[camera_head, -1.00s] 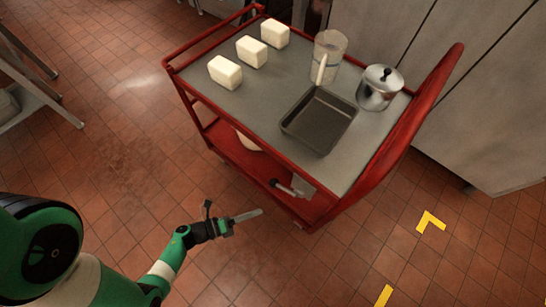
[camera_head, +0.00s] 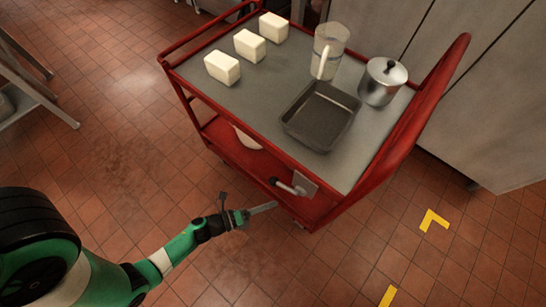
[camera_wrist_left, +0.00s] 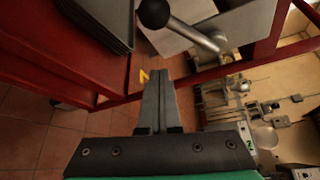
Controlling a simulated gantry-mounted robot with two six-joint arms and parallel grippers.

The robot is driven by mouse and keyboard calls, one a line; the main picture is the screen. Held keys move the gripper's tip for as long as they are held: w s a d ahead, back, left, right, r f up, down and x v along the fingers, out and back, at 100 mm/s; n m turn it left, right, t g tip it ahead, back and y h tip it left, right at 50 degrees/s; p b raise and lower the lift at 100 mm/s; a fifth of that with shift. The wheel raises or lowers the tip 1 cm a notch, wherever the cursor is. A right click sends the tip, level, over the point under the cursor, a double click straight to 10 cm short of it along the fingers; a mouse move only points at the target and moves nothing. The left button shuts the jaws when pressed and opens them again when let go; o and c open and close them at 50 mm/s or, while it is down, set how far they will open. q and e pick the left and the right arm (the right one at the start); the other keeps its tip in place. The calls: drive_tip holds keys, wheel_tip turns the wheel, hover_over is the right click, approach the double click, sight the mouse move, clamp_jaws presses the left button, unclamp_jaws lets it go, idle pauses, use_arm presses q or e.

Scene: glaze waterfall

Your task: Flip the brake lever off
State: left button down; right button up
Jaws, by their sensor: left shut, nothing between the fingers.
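The brake lever (camera_head: 288,187) is a grey metal rod with a dark knob, fixed to a light plate on the near side of the red cart (camera_head: 232,119), low near its right end. In the left wrist view the lever (camera_wrist_left: 190,32) is above the fingers, its dark knob at the upper left. My left gripper (camera_head: 276,205) is shut and empty, just below and left of the lever in the head view. I see a gap between the fingertips and the lever in the wrist view. My right gripper is not in view.
On the cart's top stand several things: white blocks (camera_head: 250,45), a clear pitcher (camera_head: 330,49), a dark tray (camera_head: 291,117) and a lidded metal pot (camera_head: 382,82). Yellow floor marks (camera_head: 434,220) lie right of the cart. The tiled floor in front is clear.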

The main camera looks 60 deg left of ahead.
sight(286, 188)
use_arm(q)
drive_tip(key=shift+w+a+r, duration=0.2)
drive_tip(key=shift+w+a, duration=0.6)
drive_tip(key=shift+w, duration=0.15)
drive_tip(key=shift+w+a+r, duration=0.2)
drive_tip(key=shift+w+a, duration=0.55)
drive_tip(key=shift+w, duration=0.15)
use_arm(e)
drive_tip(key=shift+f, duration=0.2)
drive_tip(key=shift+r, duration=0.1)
use_arm(q)
drive_tip(key=shift+s+a+r+m+p, duration=0.15)
drive_tip(key=shift+r+m+p, duration=0.15)
drive_tip(key=shift+p, duration=0.45)
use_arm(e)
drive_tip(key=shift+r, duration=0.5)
use_arm(q)
drive_tip(key=shift+r, duration=0.1)
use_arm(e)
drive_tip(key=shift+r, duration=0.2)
